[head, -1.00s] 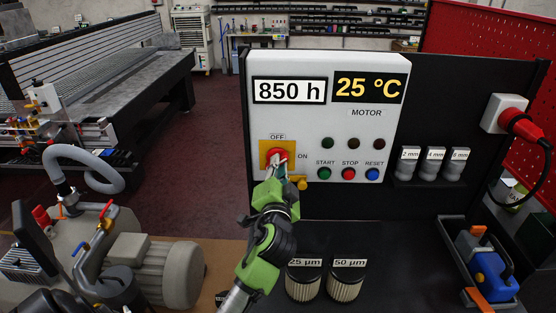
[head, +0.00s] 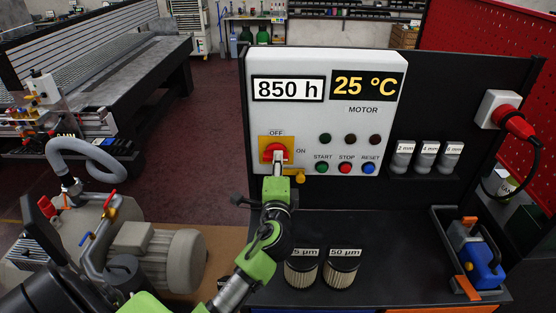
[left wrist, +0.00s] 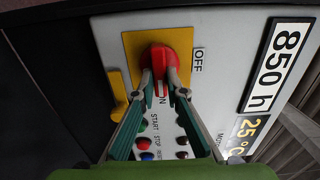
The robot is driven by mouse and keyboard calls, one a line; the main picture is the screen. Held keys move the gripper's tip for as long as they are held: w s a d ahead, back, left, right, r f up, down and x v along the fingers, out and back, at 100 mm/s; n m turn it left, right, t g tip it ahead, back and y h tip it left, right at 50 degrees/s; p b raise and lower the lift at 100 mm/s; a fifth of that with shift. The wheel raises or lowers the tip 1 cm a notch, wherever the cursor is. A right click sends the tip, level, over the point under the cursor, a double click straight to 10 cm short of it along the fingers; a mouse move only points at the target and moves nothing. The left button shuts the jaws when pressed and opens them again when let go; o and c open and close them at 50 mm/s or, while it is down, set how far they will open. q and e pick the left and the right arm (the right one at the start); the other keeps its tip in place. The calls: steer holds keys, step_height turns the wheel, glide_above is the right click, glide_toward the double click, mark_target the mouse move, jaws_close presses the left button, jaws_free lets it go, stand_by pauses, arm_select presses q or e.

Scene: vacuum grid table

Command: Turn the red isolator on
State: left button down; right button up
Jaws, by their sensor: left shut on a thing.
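The red isolator (head: 274,151) is a red rotary handle on a yellow plate (head: 291,145) at the lower left of the white control panel. OFF is printed above the plate and ON to its right. My left gripper (head: 277,166) reaches it from below and is shut on the handle. In the left wrist view the isolator (left wrist: 167,58) sits between the two fingertips (left wrist: 161,78), which touch its lower part. There the handle's long side runs up and down, towards the ON label. Its exact angle is partly hidden by the fingers. My right gripper is not in view.
START, STOP and RESET buttons (head: 345,168) lie right of the isolator. A small yellow lever (head: 300,176) is just below the plate. Two filters (head: 340,272) stand below, right of my forearm. A grey pump (head: 160,255) stands at the left.

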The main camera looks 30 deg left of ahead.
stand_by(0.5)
arm_select(q)
steer(key=c, duration=2.1)
jaws_free()
steer(key=shift+o, duration=0.3)
steer(key=v, duration=1.2)
